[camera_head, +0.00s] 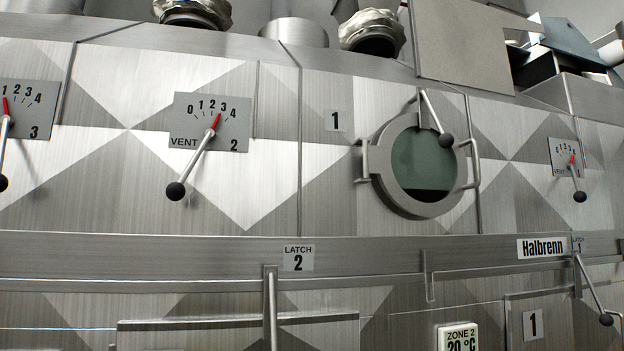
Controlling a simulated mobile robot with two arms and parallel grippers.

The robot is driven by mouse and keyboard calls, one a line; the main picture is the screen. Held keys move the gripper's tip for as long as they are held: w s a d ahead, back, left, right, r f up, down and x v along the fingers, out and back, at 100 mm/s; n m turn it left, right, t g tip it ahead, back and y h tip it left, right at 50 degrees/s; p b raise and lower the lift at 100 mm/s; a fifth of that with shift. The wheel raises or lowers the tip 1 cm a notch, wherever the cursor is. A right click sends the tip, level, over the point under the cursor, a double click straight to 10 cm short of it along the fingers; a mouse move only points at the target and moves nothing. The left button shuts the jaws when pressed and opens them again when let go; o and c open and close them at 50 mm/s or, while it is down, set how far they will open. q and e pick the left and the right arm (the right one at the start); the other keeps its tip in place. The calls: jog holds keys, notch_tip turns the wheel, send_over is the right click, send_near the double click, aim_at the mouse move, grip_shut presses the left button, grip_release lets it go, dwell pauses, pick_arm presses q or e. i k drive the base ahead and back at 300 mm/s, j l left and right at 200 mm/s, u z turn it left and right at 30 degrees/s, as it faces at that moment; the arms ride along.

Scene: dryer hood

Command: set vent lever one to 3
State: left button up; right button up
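The vent lever (577,182) at the far right is a thin metal rod with a black ball knob (580,196). It hangs down and slightly right from a small grey dial plate (562,164) marked VENT and 0 to 4. The plate's vent number is hard to read beside the rod. Neither of my grippers is in view.
The vent 2 lever (194,165) is left of centre, its pointer near 3. Another lever (3,157) is at the left edge. A round window (415,165) with handles sits between. Latch 2 (271,305) and latch 1 (592,285) handles are below.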

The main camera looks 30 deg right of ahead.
aim_at(579, 196)
jog(key=z, duration=2.35)
jog(key=i+l+u, duration=0.15)
jog(key=u, duration=0.25)
jog(key=i+l+u, duration=0.1)
jog(key=u, duration=0.3)
jog(key=l, duration=0.1)
